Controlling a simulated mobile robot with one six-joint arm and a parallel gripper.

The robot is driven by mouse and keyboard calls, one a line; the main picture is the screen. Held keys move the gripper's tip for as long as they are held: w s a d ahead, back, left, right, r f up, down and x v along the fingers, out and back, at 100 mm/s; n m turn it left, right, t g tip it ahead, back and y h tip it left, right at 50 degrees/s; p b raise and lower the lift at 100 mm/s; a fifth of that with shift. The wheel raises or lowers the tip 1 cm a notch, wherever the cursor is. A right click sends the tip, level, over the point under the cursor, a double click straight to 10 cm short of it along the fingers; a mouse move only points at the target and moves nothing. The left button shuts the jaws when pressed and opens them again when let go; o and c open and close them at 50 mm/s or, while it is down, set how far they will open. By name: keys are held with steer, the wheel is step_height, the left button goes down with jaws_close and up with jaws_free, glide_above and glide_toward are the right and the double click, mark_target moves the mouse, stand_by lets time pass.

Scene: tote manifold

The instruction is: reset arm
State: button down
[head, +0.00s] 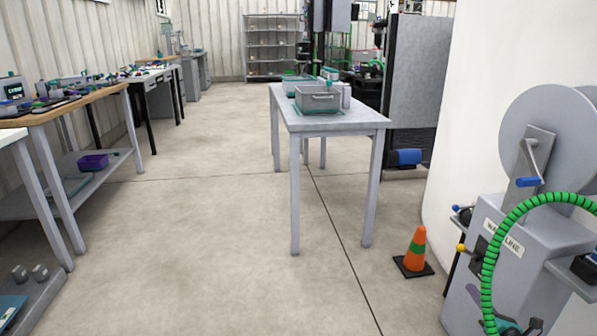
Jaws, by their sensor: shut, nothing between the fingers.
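Neither my arm nor my gripper can be made out in the head view. A grey table (352,122) stands in the middle distance. A grey tote (318,101) sits on it, with more small items around and behind the tote.
A grey machine (548,232) with a reel and green hose (488,270) fills the right edge. An orange cone (417,250) stands on the floor beside it. Workbenches (72,108) line the left wall. Shelves (273,47) stand at the back. The floor (200,225) left of the table is clear.

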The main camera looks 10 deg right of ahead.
steer(key=w+a+r+m+g+y+p, duration=0.1)
steer(key=w+a+r+m+p, duration=0.1)
steer(key=w+a+p, duration=0.8)
steer(key=w+a+r+m+g+y+p, duration=0.1)
steer(key=w+a+r+m+p, duration=0.15)
steer(key=a+p, duration=0.9)
steer(key=w+a+r+m+g+y+p, duration=0.15)
steer(key=w+a+p, duration=0.35)
steer(key=a, duration=1.3)
steer(key=s+a+f+m+g+h+p, duration=0.2)
steer(key=s+a+f+m+g+p, duration=0.15)
steer(key=s+f+m+g, duration=0.35)
steer(key=s+a+f+m+g+h+p, duration=0.25)
steer(key=s+f+m+p, duration=0.2)
steer(key=s, duration=0.45)
steer(key=s+a+m+g+y, duration=0.1)
steer(key=s+m+g, duration=0.4)
steer(key=s, duration=0.7)
steer(key=s+a+r+m+g+y, duration=0.1)
steer(key=s+a+m+g, duration=0.3)
steer(key=s, duration=0.7)
steer(key=shift+s+r+m+g, duration=0.15)
steer(key=shift+s+m+g, duration=0.25)
steer(key=shift+m+g, duration=0.7)
